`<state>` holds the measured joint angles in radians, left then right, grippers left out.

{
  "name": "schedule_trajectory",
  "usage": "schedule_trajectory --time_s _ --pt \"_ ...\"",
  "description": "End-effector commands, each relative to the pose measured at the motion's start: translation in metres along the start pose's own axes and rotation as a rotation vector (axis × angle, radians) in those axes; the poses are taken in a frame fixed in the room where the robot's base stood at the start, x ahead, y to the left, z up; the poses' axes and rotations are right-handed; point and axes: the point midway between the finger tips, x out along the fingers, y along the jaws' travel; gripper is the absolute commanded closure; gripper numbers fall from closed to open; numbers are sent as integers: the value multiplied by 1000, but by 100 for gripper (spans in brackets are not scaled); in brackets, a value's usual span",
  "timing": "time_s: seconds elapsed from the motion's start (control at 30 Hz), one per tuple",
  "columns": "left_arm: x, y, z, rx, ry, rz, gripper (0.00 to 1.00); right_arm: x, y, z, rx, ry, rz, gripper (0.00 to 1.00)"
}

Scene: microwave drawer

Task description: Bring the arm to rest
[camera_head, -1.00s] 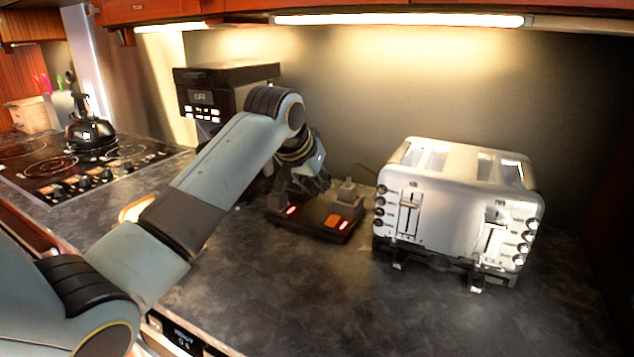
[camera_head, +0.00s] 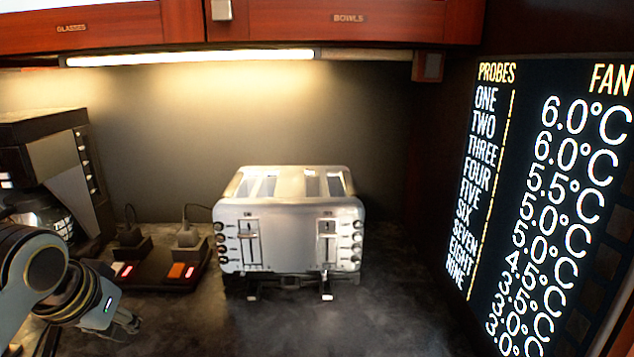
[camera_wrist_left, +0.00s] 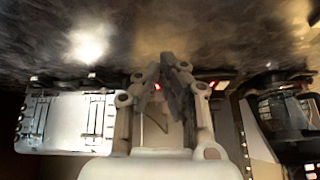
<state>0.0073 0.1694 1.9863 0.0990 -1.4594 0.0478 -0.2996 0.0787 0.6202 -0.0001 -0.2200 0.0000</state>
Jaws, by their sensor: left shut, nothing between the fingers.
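My left arm comes in at the lower left of the head view, and its gripper (camera_head: 127,322) hangs over the dark counter (camera_head: 290,325) in front of the power strip. In the left wrist view the fingers of my left gripper (camera_wrist_left: 170,70) are closed together with nothing between them. The wrist picture is upside down, with the counter along its top. The arm holds nothing. My right gripper is not in view.
A silver toaster (camera_head: 290,235) stands on the counter right of the gripper. A power strip with lit switches (camera_head: 160,268) and a black coffee machine (camera_head: 60,170) are behind the gripper. A display panel (camera_head: 545,200) fills the right side. Counter before the toaster is clear.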

Motion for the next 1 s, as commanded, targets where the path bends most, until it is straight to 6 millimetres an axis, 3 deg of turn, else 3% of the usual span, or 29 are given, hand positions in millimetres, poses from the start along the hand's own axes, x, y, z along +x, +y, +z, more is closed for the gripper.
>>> schedule_trajectory --time_s 0.03,0.2,0.4,0.63,1.0 --pt "-8 5 33 14 -29 -1 100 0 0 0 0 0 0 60" --pt "-37 14 101 44 -96 -5 100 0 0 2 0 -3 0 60" --pt "-70 19 156 64 -156 -9 100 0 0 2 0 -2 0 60" --pt "-110 22 204 81 -215 -13 100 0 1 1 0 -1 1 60" --pt "6 20 250 71 -254 -16 100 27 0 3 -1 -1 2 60"
